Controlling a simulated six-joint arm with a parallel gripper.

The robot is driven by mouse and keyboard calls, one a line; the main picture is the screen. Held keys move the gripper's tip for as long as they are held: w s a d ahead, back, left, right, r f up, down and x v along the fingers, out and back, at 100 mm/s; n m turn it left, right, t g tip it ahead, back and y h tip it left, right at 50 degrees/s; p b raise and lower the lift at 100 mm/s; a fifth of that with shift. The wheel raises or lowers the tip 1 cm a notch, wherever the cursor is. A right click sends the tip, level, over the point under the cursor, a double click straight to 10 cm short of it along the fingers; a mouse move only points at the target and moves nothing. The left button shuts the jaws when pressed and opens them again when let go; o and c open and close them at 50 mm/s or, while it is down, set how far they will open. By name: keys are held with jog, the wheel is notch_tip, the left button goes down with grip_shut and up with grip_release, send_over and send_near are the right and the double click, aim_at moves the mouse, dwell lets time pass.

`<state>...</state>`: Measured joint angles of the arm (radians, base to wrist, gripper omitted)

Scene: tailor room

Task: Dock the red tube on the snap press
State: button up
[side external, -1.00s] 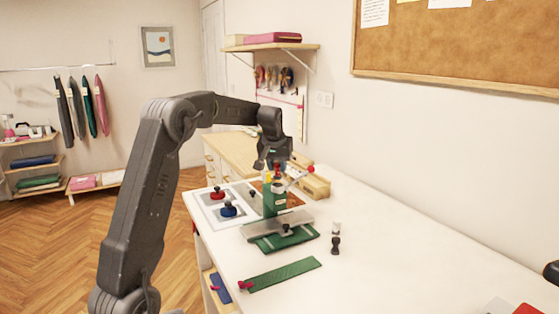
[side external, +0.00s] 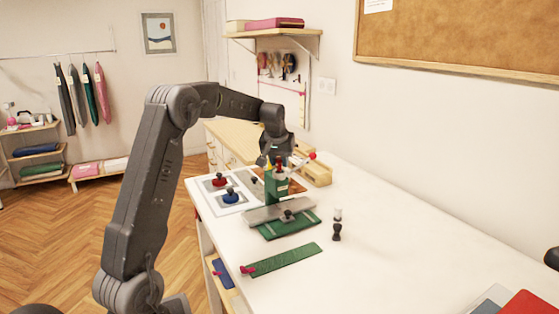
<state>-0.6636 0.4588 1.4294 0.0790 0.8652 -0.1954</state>
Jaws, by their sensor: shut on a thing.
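My gripper (side external: 273,161) is pointed down just above the press's top. A small red piece (side external: 280,161), which looks like the red tube, shows at the fingertips, and my gripper is shut on it. A yellow piece (side external: 268,166) shows beside it. The fingers and press top overlap in this view, so I cannot tell whether the tube touches or sits in the press.
Left of the press, pale trays hold a red knobbed piece (side external: 219,181) and a blue knobbed piece (side external: 230,195). A wooden block (side external: 317,174) stands behind right. The table's right side is mostly clear.

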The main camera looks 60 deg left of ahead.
jog(key=shift+f, duration=0.65)
dwell(0.7)
jog(key=o, duration=0.6)
jog(key=shift+v, duration=5.55)
jog(key=s+d+r+m, duration=0.2)
jog(key=s+d+m, duration=0.1)
jog(key=d, duration=0.9)
jog(key=s+d+f+m+h, duration=0.1)
jog(key=s+d+f+m, duration=0.1)
jog(key=s+d, duration=0.4)
jog(key=s+d+f+m+t+h, duration=0.1)
jog(key=s+d+f+m, duration=0.1)
jog(key=s+d, duration=0.4)
jog(key=s+d+f+m+t+h, duration=0.1)
jog(key=s+d+f+m, duration=0.1)
jog(key=s+d, duration=0.5)
jog(key=shift+d+f, duration=0.6)
jog(key=shift+f, duration=0.2)
